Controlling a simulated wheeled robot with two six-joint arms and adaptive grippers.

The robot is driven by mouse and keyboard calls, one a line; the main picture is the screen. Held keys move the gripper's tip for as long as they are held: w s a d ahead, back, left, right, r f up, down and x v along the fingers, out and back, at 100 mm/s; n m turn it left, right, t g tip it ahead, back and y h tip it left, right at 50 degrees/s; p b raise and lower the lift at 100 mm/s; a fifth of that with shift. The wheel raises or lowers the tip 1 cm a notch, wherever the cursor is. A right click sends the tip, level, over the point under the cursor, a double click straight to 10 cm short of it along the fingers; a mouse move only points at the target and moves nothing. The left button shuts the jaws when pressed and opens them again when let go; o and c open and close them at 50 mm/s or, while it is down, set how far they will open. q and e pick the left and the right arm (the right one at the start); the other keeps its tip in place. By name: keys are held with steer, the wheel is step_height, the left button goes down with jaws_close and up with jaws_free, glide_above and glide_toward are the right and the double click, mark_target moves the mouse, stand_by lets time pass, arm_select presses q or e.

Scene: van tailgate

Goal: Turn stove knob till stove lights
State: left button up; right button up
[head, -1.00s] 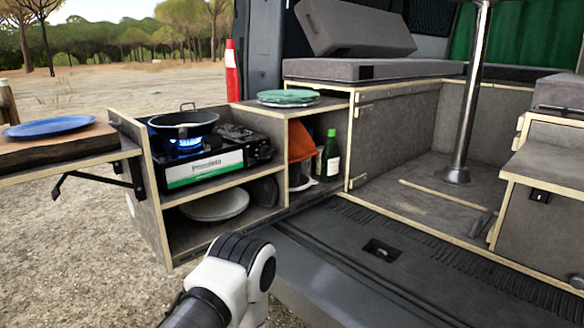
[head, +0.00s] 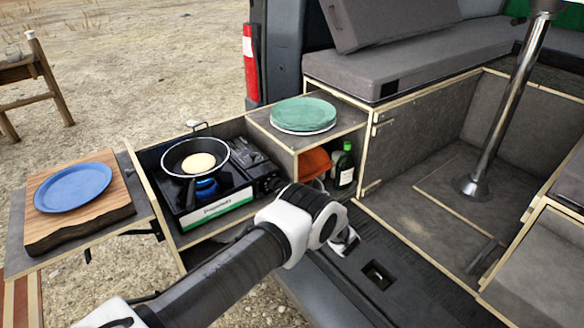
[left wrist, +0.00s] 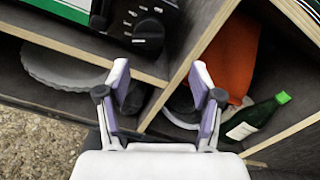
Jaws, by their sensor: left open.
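The black camping stove (head: 259,165) sits on the upper shelf of the cabinet, with a green and white label on its front. A blue flame (head: 206,186) burns under the frying pan (head: 175,155), which holds a round pale pancake (head: 198,163). In the left wrist view the stove's dark round knob (left wrist: 148,33) shows near the top, just beyond the fingertips. My left gripper (left wrist: 159,68) is open and empty, its fingers apart from the knob and below it in that picture. In the head view my left arm hides part of the cabinet front. My right gripper is not in view.
A blue plate (head: 72,187) lies on a wooden board (head: 62,232) at the left. Green plates (head: 303,113) rest on the cabinet top. A green bottle (head: 344,166) and an orange item (head: 313,163) stand in the right compartment. A grey plate (left wrist: 62,68) lies on the lower shelf.

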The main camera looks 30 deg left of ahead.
mark_target(279, 186)
arm_select(q)
steer(key=a, duration=0.1)
steer(key=s+a+r, duration=0.1)
steer(key=a, duration=0.1)
steer(key=a+r, duration=0.1)
steer(key=shift+s+a+p, duration=0.2)
steer(key=shift+a+p, duration=0.1)
steer(key=shift+a, duration=0.05)
steer(key=shift+w+a+f, duration=0.3)
steer(key=shift+w+a, duration=0.1)
steer(key=shift+a, duration=0.1)
steer(key=shift+w+a+f, duration=0.25)
steer(key=shift+w+a, duration=0.15)
steer(key=shift+a, duration=0.05)
steer(key=shift+w+a+f, duration=0.15)
steer(key=shift+w, duration=0.2)
steer(key=shift+s+r, duration=0.2)
steer(key=shift+r, duration=0.05)
steer(key=shift+s+r, duration=0.1)
steer(key=c, duration=1.1)
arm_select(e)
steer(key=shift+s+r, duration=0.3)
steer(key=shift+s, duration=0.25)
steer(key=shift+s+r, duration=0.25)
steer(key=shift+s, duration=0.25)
